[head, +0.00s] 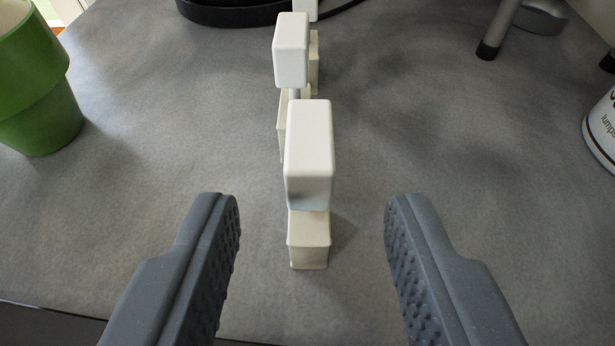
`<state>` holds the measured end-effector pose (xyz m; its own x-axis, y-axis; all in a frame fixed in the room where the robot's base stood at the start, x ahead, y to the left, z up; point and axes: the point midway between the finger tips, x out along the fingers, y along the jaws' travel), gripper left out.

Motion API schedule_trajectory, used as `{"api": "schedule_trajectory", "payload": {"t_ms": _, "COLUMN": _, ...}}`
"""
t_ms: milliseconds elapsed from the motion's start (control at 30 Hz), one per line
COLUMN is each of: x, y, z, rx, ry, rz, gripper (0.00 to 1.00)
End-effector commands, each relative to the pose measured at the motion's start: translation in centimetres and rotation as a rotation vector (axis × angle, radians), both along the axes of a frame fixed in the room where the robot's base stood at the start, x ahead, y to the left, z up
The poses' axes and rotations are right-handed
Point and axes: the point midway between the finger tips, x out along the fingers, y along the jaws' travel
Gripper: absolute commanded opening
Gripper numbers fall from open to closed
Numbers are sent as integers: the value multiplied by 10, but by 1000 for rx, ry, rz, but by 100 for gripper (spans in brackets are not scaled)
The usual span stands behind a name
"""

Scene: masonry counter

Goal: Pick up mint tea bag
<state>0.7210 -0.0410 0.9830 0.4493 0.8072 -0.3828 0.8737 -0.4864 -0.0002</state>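My gripper (312,210) is open, with its two grey, studded fingers wide apart in the lower part of the head view and nothing touching them. Between and beyond the fingertips stands a white rounded block (309,150) over a cream block-shaped base (308,240). A second white block (291,50) stands behind it, with more cream parts (315,65) around it. The front pieces partly hide the rear ones, and I cannot tell how they join. I cannot make out anything that is clearly a mint tea bag.
The grey counter (160,200) is clear on both sides of the blocks. A green pot (35,85) stands at the left. A white container with dark lettering (604,130) is at the right edge. Metal legs (500,28) and a black round base (235,14) are at the back.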

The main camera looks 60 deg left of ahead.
Motion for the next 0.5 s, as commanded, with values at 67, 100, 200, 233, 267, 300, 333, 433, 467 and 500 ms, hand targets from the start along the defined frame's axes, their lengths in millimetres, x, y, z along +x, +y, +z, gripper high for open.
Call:
{"api": "schedule_trajectory", "payload": {"t_ms": 67, "x": 3, "y": 7, "z": -4, "rx": 0, "ry": 1, "rz": 3, "gripper": 40}}
{"api": "schedule_trajectory", "payload": {"t_ms": 100, "x": 4, "y": 11, "z": -6, "rx": 0, "ry": 1, "rz": 3, "gripper": 40}}
{"api": "schedule_trajectory", "payload": {"t_ms": 200, "x": 11, "y": 24, "z": -13, "rx": -1, "ry": 2, "rz": 3, "gripper": 40}}
{"api": "schedule_trajectory", "payload": {"t_ms": 233, "x": 13, "y": 27, "z": -14, "rx": -1, "ry": 2, "rz": 1, "gripper": 40}}
{"api": "schedule_trajectory", "payload": {"t_ms": 267, "x": 15, "y": 30, "z": -16, "rx": -1, "ry": 2, "rz": 1, "gripper": 40}}
{"api": "schedule_trajectory", "payload": {"t_ms": 300, "x": 17, "y": 34, "z": -17, "rx": -1, "ry": 2, "rz": 1, "gripper": 40}}
{"api": "schedule_trajectory", "payload": {"t_ms": 333, "x": 18, "y": 36, "z": -18, "rx": -1, "ry": 3, "rz": 0, "gripper": 40}}
{"api": "schedule_trajectory", "payload": {"t_ms": 433, "x": 20, "y": 40, "z": -19, "rx": 0, "ry": 1, "rz": 0, "gripper": 40}}
{"api": "schedule_trajectory", "payload": {"t_ms": 467, "x": 20, "y": 40, "z": -19, "rx": 0, "ry": 1, "rz": 0, "gripper": 40}}
{"api": "schedule_trajectory", "payload": {"t_ms": 500, "x": 20, "y": 40, "z": -18, "rx": 0, "ry": 1, "rz": 0, "gripper": 40}}
